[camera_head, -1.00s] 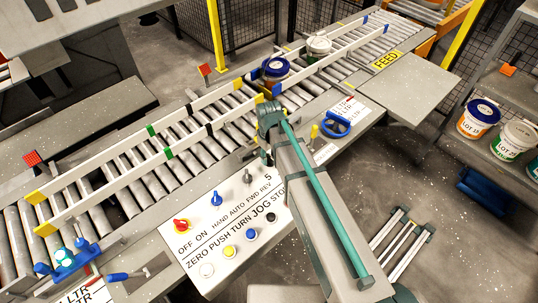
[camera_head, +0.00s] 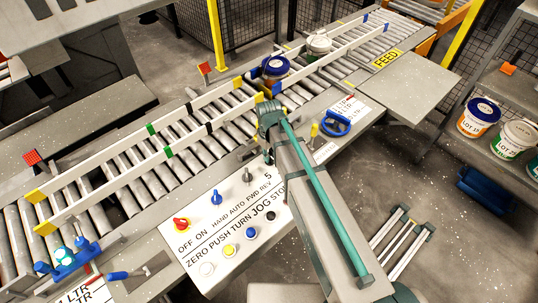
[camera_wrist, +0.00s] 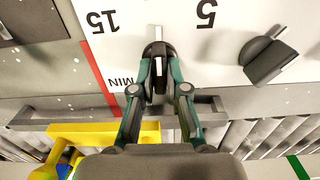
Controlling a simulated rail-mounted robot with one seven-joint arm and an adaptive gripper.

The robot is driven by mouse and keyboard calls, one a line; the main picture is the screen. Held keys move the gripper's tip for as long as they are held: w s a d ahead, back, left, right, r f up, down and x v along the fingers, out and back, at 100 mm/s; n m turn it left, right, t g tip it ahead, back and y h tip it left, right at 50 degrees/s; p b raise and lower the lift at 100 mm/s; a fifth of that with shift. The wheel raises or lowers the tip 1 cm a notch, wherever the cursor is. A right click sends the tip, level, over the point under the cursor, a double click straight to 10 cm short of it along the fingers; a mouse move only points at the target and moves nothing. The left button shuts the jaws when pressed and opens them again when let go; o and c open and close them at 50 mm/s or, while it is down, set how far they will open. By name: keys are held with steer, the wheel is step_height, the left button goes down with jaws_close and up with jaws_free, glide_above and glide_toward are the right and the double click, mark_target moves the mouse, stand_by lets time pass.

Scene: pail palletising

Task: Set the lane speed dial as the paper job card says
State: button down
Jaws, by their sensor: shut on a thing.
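The lane speed dial (camera_wrist: 158,50) is a black knob with a pale pointer line, on a white panel face in the wrist view. The numbers 5 and 15 and the word MIN show upside down around it, with a red line beside MIN. My gripper (camera_wrist: 159,78) is shut on the knob, one finger on each side. The pointer line runs nearly straight up and down in the wrist view. In the head view my arm hides most of the dial, and my gripper (camera_head: 268,156) is partly seen. I cannot tell which paper is the job card.
A second black knob (camera_wrist: 268,60) stands right of the dial in the wrist view. The control panel (camera_head: 185,247) has a red switch (camera_head: 181,225), a blue switch (camera_head: 216,197) and several buttons.

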steer(key=shift+m, duration=0.3)
steer(key=m+b, duration=0.1)
steer(key=m, duration=0.4)
steer(key=shift+d+b, duration=0.15)
steer(key=shift+b, duration=0.2)
steer(key=m+b, duration=0.1)
steer(key=m, duration=0.5)
steer(key=shift+d, duration=0.1)
steer(key=c, duration=1.2)
jaws_free()
